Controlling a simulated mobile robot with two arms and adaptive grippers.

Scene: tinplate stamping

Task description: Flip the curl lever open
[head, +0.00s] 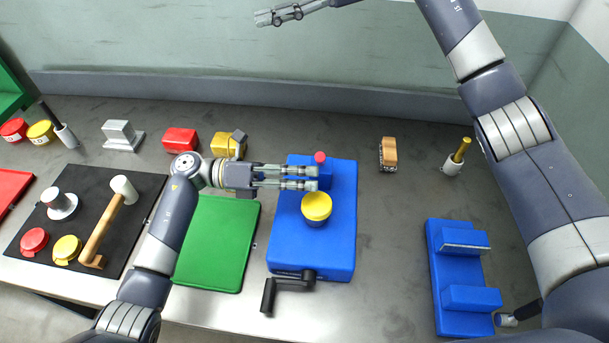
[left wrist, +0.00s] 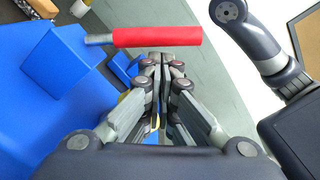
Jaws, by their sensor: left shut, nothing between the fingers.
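The curl lever shows in the head view as a red grip end (head: 319,157) at the back of the blue machine (head: 340,245). In the left wrist view it is a long red grip (left wrist: 158,37) on a grey rod, with the machine's blue body (left wrist: 45,115) beside and below. My left gripper (head: 316,178) reaches in from the left over the machine, close to the lever. In the left wrist view its fingertips (left wrist: 163,60) are together and empty, just short of the red grip. My right gripper (head: 262,17) is at the top of the head view, away from the machine.
A green mat (head: 215,250) lies to the left. A blue holder (head: 465,305) stands at right. The table between machine and holder is clear.

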